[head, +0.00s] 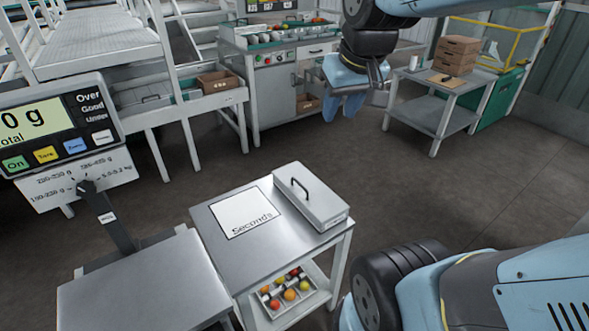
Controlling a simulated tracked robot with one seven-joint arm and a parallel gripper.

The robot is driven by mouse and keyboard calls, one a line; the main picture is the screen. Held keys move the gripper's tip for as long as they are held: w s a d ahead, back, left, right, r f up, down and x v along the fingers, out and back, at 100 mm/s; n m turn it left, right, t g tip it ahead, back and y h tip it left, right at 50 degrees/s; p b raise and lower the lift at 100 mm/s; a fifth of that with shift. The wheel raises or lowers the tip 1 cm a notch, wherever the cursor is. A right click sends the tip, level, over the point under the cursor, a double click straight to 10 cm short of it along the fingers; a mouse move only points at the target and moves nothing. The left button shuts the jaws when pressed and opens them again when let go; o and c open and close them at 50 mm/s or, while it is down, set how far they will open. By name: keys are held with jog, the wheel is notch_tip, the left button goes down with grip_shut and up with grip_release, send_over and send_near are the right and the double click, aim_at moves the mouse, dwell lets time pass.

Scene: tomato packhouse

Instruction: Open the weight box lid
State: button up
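The weight box (328,219) is a low, long grey metal box at the right end of a small metal table. Its lid (318,195) lies flat and closed on top, with a dark arched handle (300,188) standing up near the far left end. My gripper (341,115), with light blue fingers, hangs in the air above and beyond the box, apart from it. Nothing shows between the fingers, and their gap is not clear from this angle. The inside of the box is hidden.
A white "Seconds" sheet (244,212) lies left of the box. A tray of tomatoes (288,294) sits on the shelf below. A scale platform (145,285) and its display (55,125) stand at left. A side table (436,103) with brown crates (457,52) stands at back right.

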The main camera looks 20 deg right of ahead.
jog(key=w+f+n+g, duration=0.1)
jog(key=w+f+g, duration=0.1)
jog(key=w+f, duration=0.35)
jog(key=w+f+n+g, duration=0.1)
jog(key=w+f, duration=0.1)
jog(key=w, duration=0.6)
jog(key=n+g+y, duration=0.1)
jog(key=g+y, duration=0.1)
send_over(302, 191)
notch_tip(302, 191, down, 29)
jog(key=shift+s+a+f, duration=0.1)
jog(key=shift+s+a, duration=0.05)
jog(key=shift+c, duration=0.4)
jog(key=c, duration=0.6)
jog(key=shift+d, duration=0.25)
jog(key=shift+a+g, duration=0.1)
jog(key=shift+g, duration=0.2)
